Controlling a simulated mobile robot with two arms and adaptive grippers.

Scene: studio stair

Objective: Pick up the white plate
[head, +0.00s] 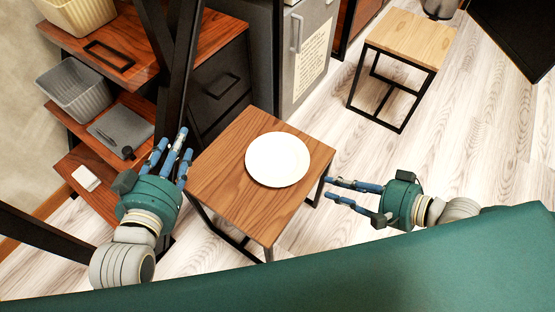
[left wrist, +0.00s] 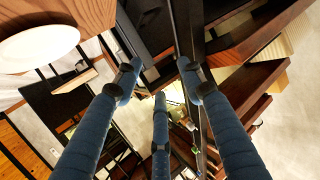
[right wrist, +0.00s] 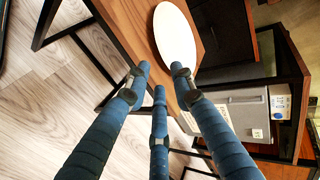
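The white plate (head: 277,159) lies flat on a small square wooden table (head: 222,178) with black legs. My left gripper (head: 171,147) is left of the table, apart from the plate, with its fingers spread and empty. In the left wrist view the plate (left wrist: 38,47) is at the upper left, outside the fingers. My right gripper (head: 340,190) is at the table's right edge, its fingers pointing toward the plate, spread and empty. In the right wrist view the plate (right wrist: 175,45) shows just beyond the fingertips, partly covered by one finger.
A wooden shelf unit (head: 125,45) with a grey basket (head: 76,88), a cream bin (head: 80,12) and a grey tray (head: 120,130) stands at the left. A dark drawer cabinet (head: 222,90) and a fridge (head: 308,50) are behind the table. A wooden stool (head: 412,35) stands at the back right.

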